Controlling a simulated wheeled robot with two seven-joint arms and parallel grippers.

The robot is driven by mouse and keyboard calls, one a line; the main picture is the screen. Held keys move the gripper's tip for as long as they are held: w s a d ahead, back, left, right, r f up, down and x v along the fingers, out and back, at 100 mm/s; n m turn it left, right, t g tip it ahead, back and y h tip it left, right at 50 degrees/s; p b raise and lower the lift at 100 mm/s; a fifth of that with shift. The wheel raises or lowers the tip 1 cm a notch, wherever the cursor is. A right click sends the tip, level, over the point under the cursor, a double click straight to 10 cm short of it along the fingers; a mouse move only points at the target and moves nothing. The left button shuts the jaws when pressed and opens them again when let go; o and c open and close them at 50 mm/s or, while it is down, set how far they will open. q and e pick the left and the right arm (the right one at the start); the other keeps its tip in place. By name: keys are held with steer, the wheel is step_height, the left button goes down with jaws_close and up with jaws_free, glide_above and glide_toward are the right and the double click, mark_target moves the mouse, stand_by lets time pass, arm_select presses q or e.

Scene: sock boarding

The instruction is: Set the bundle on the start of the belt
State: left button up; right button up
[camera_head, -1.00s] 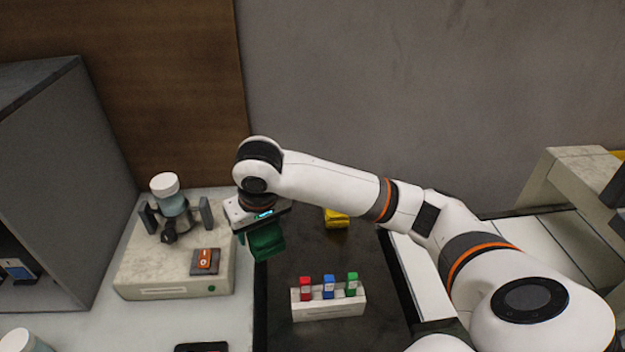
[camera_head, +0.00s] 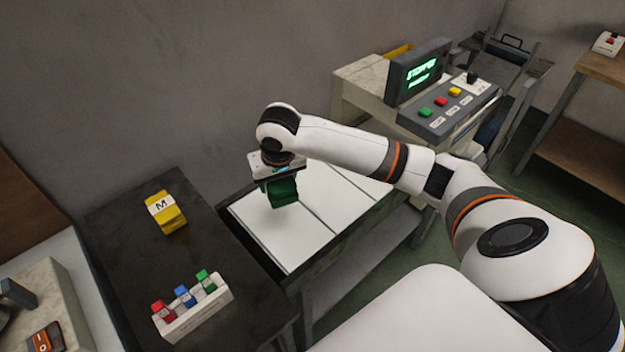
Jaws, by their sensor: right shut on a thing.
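My right gripper (camera_head: 277,177) is shut on a green bundle (camera_head: 284,191) and points down. The bundle hangs over the near left end of the white belt (camera_head: 335,201). I cannot tell for certain whether it touches the belt surface; it looks a little above it. The belt has pale slats with dark seams and runs up and right toward a machine housing. My left gripper is not in view.
A control box (camera_head: 445,105) with a screen reading "STOPPED" stands by the belt's far end. On the dark table (camera_head: 128,243) at left are a yellow bundle marked M (camera_head: 166,213) and a white rack (camera_head: 199,312) with red, blue and green clips.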

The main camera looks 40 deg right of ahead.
mark_target(290, 178)
steer(key=d+f, duration=0.2)
steer(key=d, duration=0.1)
steer(key=shift+f+m, duration=0.2)
steer(key=shift+m, duration=0.2)
steer(key=f, duration=0.4)
steer(key=shift+w+a, duration=0.1)
steer(key=shift+a, duration=0.1)
step_height(290, 178, down, 4)
steer(key=shift+f+p, duration=0.1)
steer(key=shift+p, duration=0.25)
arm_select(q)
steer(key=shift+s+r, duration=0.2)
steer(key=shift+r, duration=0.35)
arm_select(e)
steer(key=shift+f, duration=0.15)
steer(key=shift+f, duration=0.15)
steer(key=o, duration=1)
steer(key=shift+o, duration=0.2)
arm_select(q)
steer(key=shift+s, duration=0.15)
arm_select(e)
steer(key=v, duration=1.2)
steer(key=shift+a, duration=0.2)
